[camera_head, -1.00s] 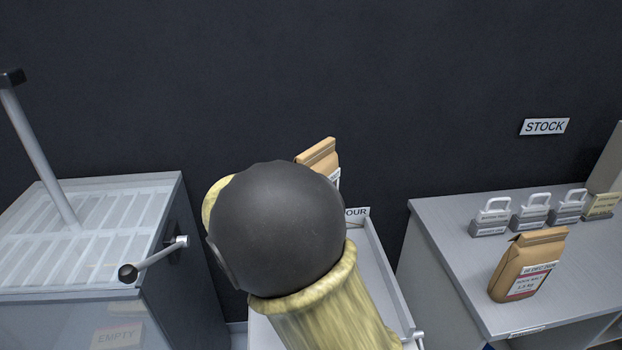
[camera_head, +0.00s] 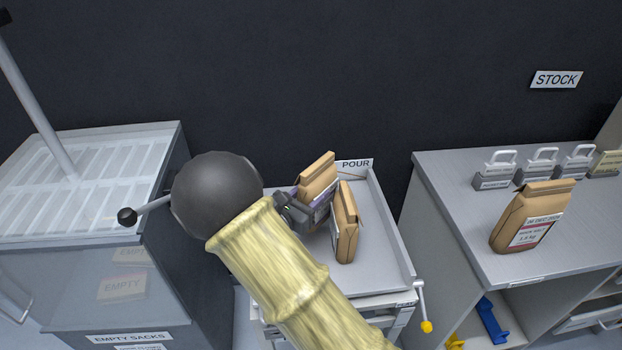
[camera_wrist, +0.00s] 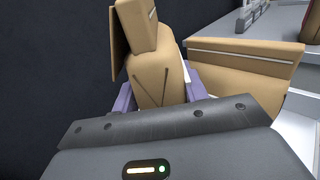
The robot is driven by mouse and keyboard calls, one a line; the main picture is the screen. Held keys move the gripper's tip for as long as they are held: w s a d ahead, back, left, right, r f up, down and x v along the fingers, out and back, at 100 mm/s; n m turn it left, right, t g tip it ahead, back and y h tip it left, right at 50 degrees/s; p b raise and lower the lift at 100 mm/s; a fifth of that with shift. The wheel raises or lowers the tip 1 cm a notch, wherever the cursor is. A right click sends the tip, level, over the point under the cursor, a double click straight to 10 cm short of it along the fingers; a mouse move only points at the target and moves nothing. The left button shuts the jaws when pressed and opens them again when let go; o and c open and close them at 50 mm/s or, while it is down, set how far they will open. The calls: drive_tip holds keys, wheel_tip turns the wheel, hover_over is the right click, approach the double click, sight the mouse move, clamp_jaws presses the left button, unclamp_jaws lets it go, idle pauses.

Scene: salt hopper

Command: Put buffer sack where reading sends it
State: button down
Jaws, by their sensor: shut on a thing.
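My gripper (camera_head: 312,208) is shut on a brown paper sack (camera_head: 318,178) over the left part of the POUR tray (camera_head: 385,262). In the wrist view the purple fingers (camera_wrist: 198,92) flank the held sack (camera_wrist: 155,70). Whether its base touches the tray is hidden. A second brown sack (camera_head: 346,222) stands in the tray just right of the held one; it also shows in the wrist view (camera_wrist: 245,70). A third brown sack (camera_head: 530,218), labelled rock salt 1.5 kg, stands on the STOCK bench (camera_head: 455,190). I cannot tell by label which is the buffer sack.
A clear-topped hopper (camera_head: 90,195) with a crank and an EMPTY SACKS label (camera_head: 128,338) stands left. Several labelled weights with handles (camera_head: 540,165) line the bench's back. A yellow-tipped lever (camera_head: 425,310) is at the tray's right front. The tray's right side is clear.

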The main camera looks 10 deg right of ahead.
drive_tip(key=shift+f, duration=0.45)
drive_tip(key=shift+f+b, duration=0.3)
drive_tip(key=shift+f, duration=1.8)
drive_tip(key=shift+f, duration=0.15)
drive_tip(key=c, duration=0.8)
unclamp_jaws()
drive_tip(key=shift+f, duration=0.1)
drive_tip(key=shift+o, duration=0.2)
drive_tip(key=shift+r, duration=0.2)
drive_tip(key=v, duration=1.2)
